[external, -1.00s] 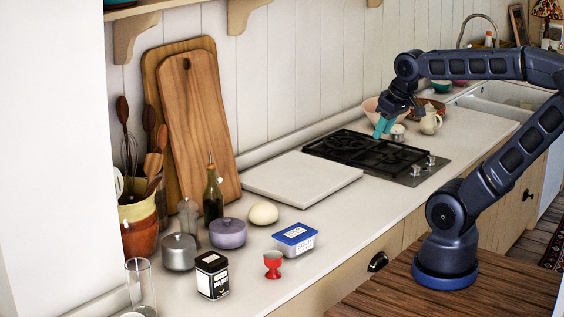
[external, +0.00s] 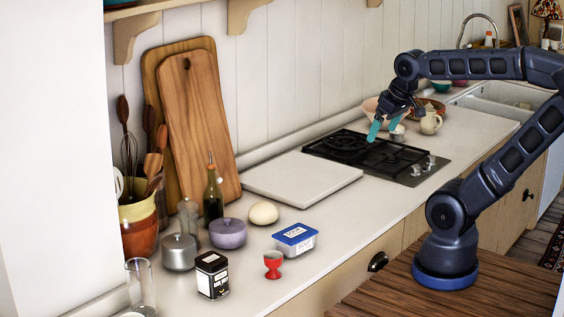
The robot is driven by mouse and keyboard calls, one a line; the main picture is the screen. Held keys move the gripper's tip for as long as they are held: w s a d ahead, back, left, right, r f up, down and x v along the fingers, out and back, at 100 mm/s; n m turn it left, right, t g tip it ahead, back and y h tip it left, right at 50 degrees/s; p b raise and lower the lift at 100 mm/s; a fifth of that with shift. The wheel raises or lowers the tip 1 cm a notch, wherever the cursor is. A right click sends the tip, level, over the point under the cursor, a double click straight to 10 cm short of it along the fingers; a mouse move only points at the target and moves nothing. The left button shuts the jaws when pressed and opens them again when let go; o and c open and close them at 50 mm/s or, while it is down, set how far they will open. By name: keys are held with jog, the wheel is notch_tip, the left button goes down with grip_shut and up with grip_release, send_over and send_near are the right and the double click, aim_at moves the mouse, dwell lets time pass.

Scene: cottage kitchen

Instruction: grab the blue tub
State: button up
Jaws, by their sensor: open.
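The blue tub (external: 295,239) is a small box with a blue lid and pale, printed sides. It stands upright on the counter in the front middle, beside a red egg cup. My gripper (external: 384,128) has teal fingertips, spread apart and empty. It hangs above the far side of the black hob, well behind and to the right of the tub.
A red egg cup (external: 273,265), a lilac lidded pot (external: 228,234), a pale round ball (external: 263,213) and a black tin (external: 212,276) stand near the tub. A white board (external: 302,178) lies between tub and hob (external: 367,154). A cream jug (external: 430,123) stands behind my gripper.

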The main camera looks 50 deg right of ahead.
jog(key=n+g+h, duration=0.2)
jog(key=n+g, duration=0.3)
jog(key=n, duration=1.2)
send_near(295, 233)
jog(key=shift+f, duration=0.45)
jog(key=shift+s+d+f, duration=0.1)
jog(key=shift+d+f, duration=0.2)
jog(key=shift+f, duration=1.3)
jog(key=shift+d+f, duration=0.35)
jog(key=shift+f, duration=1.25)
jog(key=shift+d+f, duration=0.3)
jog(key=shift+f, duration=1.3)
jog(key=c, duration=1.2)
